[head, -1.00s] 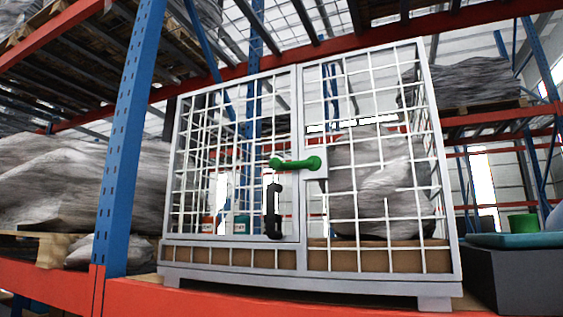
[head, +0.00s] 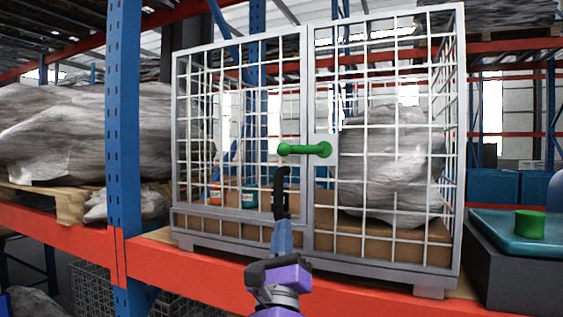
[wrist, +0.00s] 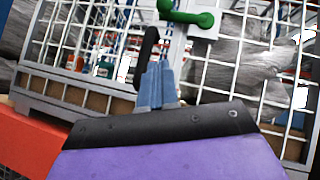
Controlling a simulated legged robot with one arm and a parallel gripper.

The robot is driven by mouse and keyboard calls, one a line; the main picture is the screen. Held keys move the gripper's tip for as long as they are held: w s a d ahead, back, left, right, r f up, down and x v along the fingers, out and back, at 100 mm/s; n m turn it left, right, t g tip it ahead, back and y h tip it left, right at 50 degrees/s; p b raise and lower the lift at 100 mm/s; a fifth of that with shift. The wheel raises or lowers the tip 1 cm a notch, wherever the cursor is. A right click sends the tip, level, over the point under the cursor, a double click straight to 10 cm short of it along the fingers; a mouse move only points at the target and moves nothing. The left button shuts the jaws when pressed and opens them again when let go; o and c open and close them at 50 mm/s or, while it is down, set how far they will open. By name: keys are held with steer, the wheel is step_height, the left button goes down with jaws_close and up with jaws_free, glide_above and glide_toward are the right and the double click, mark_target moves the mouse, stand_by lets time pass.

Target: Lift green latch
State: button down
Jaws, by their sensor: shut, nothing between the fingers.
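The green latch (head: 305,150) is a horizontal bar with round ends across the middle of the cage's two mesh doors. It also shows at the top of the wrist view (wrist: 187,16).
The grey mesh cage (head: 307,120) stands on an orange shelf beam (head: 205,268). A wrapped bundle (head: 385,165) and small containers are inside. A blue rack post (head: 124,150) rises at left. A teal lid with a green cylinder (head: 529,225) is at right.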

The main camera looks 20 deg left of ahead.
steer(key=shift+s+d+r+m+h, duration=0.1)
steer(key=shift+d+r+m+h, duration=0.2)
steer(key=shift+m+h, duration=0.35)
steer(key=shift+a+r, duration=0.1)
steer(key=p, duration=0.3)
glide_toward(283, 171)
steer(key=d+x, duration=0.1)
steer(key=x, duration=0.4)
steer(key=r, duration=0.3)
steer(key=shift+a+r+y+p, duration=0.25)
steer(key=shift+a+p, duration=0.1)
steer(key=shift+p, duration=0.05)
steer(key=shift+w, duration=0.25)
